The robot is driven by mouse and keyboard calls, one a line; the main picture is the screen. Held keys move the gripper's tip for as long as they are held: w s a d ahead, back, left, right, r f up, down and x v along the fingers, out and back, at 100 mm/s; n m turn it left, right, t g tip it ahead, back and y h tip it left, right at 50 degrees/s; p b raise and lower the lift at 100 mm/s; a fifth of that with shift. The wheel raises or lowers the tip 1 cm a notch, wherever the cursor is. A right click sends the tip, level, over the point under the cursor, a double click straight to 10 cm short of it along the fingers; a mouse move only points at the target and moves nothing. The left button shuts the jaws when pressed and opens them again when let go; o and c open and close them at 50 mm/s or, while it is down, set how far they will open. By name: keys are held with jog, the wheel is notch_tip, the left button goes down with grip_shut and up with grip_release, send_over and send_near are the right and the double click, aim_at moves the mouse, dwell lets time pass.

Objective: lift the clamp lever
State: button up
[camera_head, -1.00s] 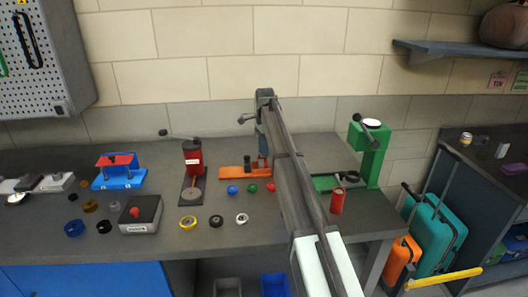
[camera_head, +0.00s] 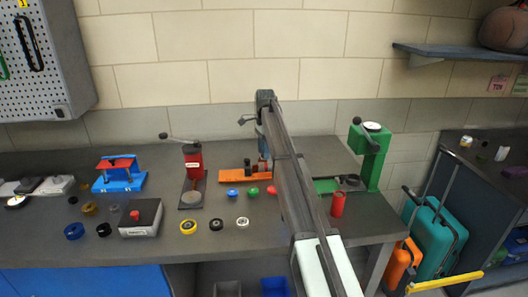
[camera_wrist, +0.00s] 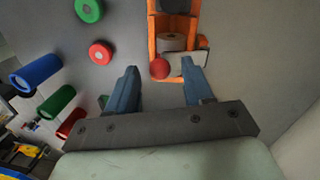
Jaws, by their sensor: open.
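The clamp fixture has an orange base (camera_head: 232,176) on the bench and dark parts on top. In the wrist view its orange frame (camera_wrist: 152,40) holds a grey cylinder (camera_wrist: 172,42). A red ball (camera_wrist: 160,68), seemingly the knob of the clamp lever, shows at the near end. My gripper (camera_wrist: 160,72) is open, with blue fingers on either side of the ball. The ball looks nearer the left finger; I cannot tell whether they touch. In the head view my arm hides part of the fixture, and the fingertips are hard to make out.
Blue (camera_head: 233,192), green and red round pieces lie in front of the fixture. A red press (camera_head: 193,160) stands left and a green press (camera_head: 372,160) right. A red can (camera_head: 338,204) stands right of my arm. The bench front has some clear room.

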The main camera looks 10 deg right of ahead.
notch_tip(320, 180, up, 11)
jog(key=w, duration=0.1)
jog(key=shift+w+d, duration=0.15)
jog(key=shift+w, duration=0.05)
jog(key=shift+r, duration=0.1)
jog(key=shift+c, duration=0.4)
